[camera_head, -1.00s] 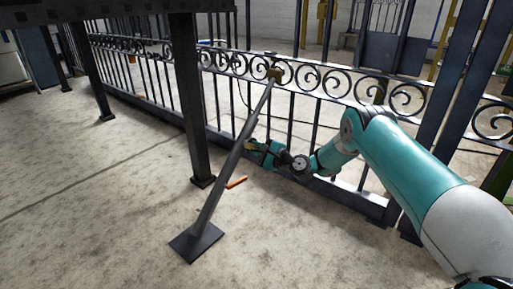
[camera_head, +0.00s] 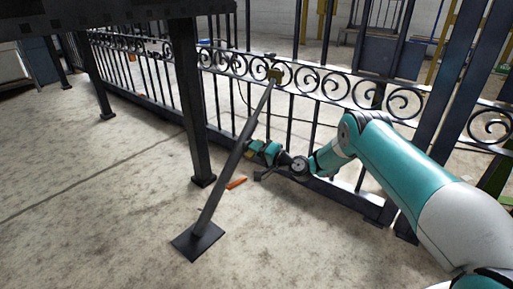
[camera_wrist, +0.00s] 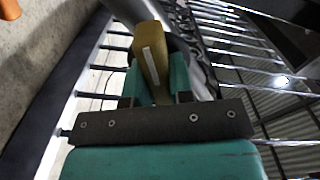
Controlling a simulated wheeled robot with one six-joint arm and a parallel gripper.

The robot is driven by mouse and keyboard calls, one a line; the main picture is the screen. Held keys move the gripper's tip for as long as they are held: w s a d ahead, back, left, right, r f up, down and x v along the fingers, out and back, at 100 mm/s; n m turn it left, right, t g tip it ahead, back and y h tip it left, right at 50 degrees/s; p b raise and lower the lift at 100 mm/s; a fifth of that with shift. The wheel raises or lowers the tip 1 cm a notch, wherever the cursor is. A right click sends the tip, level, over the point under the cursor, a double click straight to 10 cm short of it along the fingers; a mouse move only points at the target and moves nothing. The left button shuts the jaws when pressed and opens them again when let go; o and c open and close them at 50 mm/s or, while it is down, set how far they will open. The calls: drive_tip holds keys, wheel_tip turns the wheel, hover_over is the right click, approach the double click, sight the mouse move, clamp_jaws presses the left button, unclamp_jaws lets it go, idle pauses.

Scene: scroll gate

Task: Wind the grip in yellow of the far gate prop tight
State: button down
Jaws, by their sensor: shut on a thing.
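The gate prop is a dark slanted pole (camera_head: 219,188) that runs from a square foot plate (camera_head: 197,242) on the floor up to a yellowish bracket (camera_head: 274,75) on the gate's scroll band. My gripper (camera_head: 251,151) is at the pole's right side, about midway up. In the wrist view, my gripper (camera_wrist: 155,82) has its teal fingers shut around the yellow grip (camera_wrist: 150,50), which has a pale strip along it. The grey pole (camera_wrist: 128,8) passes just behind the grip. The grip's far end and how tight it is cannot be told.
The dark scroll gate (camera_head: 322,80) stands close behind my arm. A dark post (camera_head: 190,100) stands left of the prop. An orange piece (camera_head: 236,183) lies on the floor by the pole. Bare floor lies in front and to the left.

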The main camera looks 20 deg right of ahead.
drive_tip(key=n+p, duration=0.1)
drive_tip(key=n, duration=0.4)
drive_tip(key=shift+n, duration=0.4)
idle(0.3)
drive_tip(key=c, duration=1)
unclamp_jaws()
drive_tip(key=shift+r, duration=0.1)
drive_tip(key=p+v, duration=1.7)
drive_tip(key=p, duration=0.2)
drive_tip(key=shift+s+d, duration=0.15)
drive_tip(key=shift+s, duration=0.05)
